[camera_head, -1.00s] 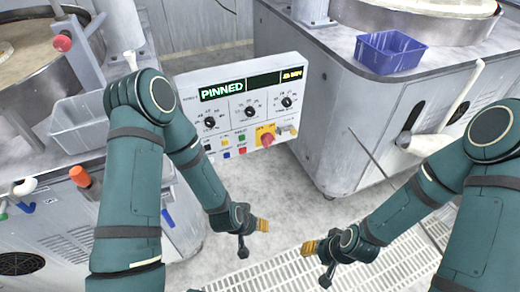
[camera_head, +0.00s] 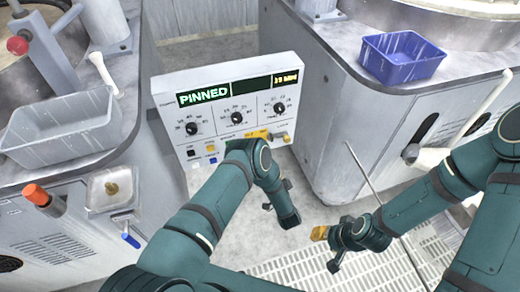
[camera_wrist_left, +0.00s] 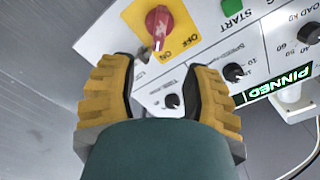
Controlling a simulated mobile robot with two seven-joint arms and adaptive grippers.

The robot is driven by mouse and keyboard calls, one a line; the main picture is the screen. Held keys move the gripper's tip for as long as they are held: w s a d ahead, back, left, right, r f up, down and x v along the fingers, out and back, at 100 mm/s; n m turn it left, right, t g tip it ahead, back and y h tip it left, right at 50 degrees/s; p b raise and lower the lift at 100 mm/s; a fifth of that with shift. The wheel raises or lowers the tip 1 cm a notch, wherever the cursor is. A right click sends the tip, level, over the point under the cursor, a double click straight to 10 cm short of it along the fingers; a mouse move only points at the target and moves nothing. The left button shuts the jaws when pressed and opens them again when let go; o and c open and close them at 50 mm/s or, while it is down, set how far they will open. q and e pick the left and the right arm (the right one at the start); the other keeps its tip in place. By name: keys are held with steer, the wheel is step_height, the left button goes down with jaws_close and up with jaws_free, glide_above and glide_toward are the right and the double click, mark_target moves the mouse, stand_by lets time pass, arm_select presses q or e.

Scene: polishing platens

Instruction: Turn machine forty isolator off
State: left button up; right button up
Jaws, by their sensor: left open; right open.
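The isolator (camera_wrist_left: 158,28) is a red rotary handle on a yellow plate marked OFF and ON. In the left wrist view the handle's lower end lies near the word ON. My right gripper (camera_head: 319,234) is open and empty, above the floor grating.
The panel carries dials, small buttons and a display reading PINNED (camera_head: 203,95). A grey bin (camera_head: 62,125) stands at left, a blue bin (camera_head: 402,56) at right. A thin rod (camera_head: 370,184) leans near my right arm. Floor grating (camera_head: 300,268) lies below.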

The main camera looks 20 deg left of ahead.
arm_select(q)
steer(key=b+x, duration=0.2)
steer(key=x, duration=0.8)
steer(key=shift+w+a+f, duration=0.1)
steer(key=shift+w+a, duration=0.15)
steer(key=shift+w, duration=0.05)
steer(key=shift+w+a, duration=0.35)
steer(key=shift+w, duration=0.25)
steer(key=shift+o, duration=0.2)
jaws_close()
